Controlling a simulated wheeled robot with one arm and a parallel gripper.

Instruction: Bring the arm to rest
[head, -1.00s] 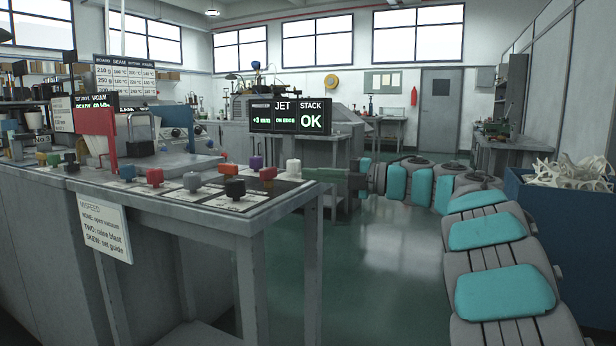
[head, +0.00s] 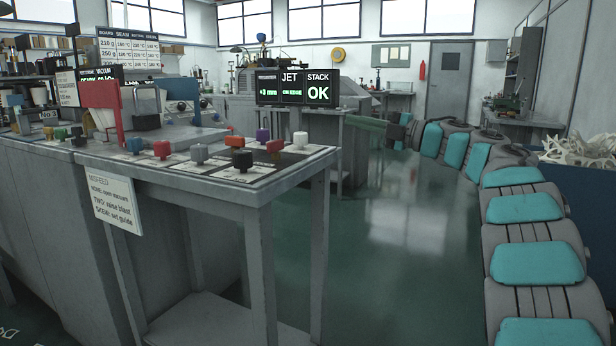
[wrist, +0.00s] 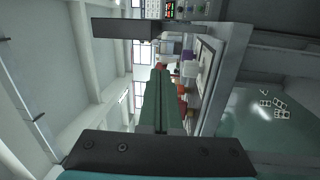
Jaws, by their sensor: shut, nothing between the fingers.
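My arm (head: 520,208), grey with teal pads, curves along the right side of the head view, from the lower right corner toward the middle. My gripper (head: 362,123) is at its far end, over the floor to the right of the control table. In the wrist view my gripper (wrist: 160,92) shows its long green fingers lying together, shut and empty. The fingers are apart from the table and its knobs in the head view.
The control table (head: 255,190) carries several coloured knobs, among them a red one (head: 275,147). A display reading JET and STACK OK (head: 298,88) stands behind it. A blue bin (head: 590,195) with white scraps is at the right. The green floor (head: 400,270) between is clear.

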